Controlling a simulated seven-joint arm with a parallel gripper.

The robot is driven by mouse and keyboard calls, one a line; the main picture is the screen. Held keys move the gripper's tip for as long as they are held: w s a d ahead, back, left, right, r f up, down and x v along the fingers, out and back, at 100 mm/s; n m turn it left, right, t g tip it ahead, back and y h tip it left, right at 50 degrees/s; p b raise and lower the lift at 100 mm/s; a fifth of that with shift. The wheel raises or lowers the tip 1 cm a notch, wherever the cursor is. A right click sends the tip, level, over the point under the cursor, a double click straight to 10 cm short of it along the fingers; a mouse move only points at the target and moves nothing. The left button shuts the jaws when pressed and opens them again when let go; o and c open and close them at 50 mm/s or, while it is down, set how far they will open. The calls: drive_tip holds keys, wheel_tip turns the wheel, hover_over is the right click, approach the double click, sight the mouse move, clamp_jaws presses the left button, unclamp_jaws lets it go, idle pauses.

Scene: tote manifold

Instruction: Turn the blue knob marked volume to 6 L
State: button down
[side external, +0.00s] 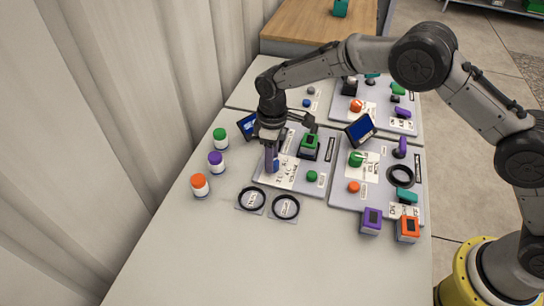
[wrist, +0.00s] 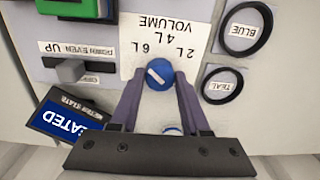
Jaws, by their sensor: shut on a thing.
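The blue knob (wrist: 159,74) sits on a white label (wrist: 130,30) that reads VOLUME, 2 L, 4 L and 6 L, upside down in the wrist view. A white line on the knob's face slants toward the upper left, roughly to the side of the 6 L mark. My gripper (wrist: 160,86) has one finger on each side of the knob and is shut on it. In the side external view my gripper (side external: 271,160) points down at the panel (side external: 318,188), and the knob (side external: 276,165) shows partly beside the fingers.
A grey slide switch (wrist: 72,70) and a tilted blue screen (wrist: 68,119) lie left of the fingers. Two black rings (side external: 252,199) (side external: 286,207) lie in front of the panel. Several capped jars (side external: 200,186) stand to the left. The front of the table (side external: 200,260) is clear.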

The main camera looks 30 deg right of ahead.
drive_tip(key=shift+r, duration=0.1)
drive_tip(key=shift+c, duration=1.9)
unclamp_jaws()
wheel_tip(320, 180, up, 14)
drive_tip(key=shift+w+d, duration=0.15)
